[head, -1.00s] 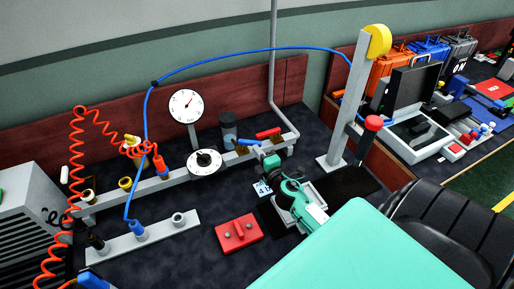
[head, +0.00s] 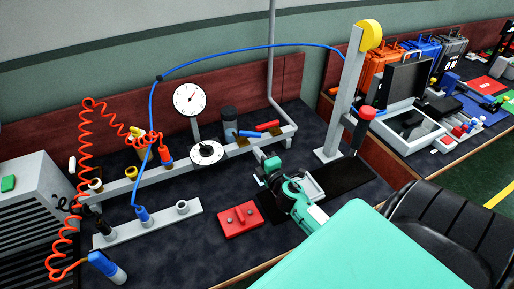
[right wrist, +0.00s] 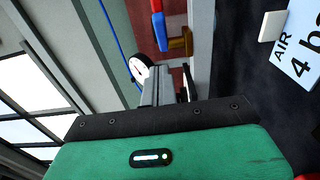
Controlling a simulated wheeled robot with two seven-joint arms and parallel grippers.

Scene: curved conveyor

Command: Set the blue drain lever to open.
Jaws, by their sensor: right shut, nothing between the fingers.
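The blue drain lever (head: 250,134) sits on a brass valve on the grey rail, left of a red lever (head: 268,126). It lies roughly along the rail. In the right wrist view the blue lever (right wrist: 158,26) shows at the top, beside its brass valve body (right wrist: 179,42). My right gripper (head: 259,154) is shut and empty, in front of the rail and a little below the blue lever, apart from it. In the right wrist view the shut fingers (right wrist: 160,72) point up toward the levers. My left gripper is out of view.
A dial gauge (head: 189,98), a round white dial (head: 207,153) and a dark cylinder (head: 229,119) stand left of the levers. A red box (head: 240,221) lies in front. A grey post (head: 341,100) rises at right. A blue hose (head: 250,51) arcs overhead.

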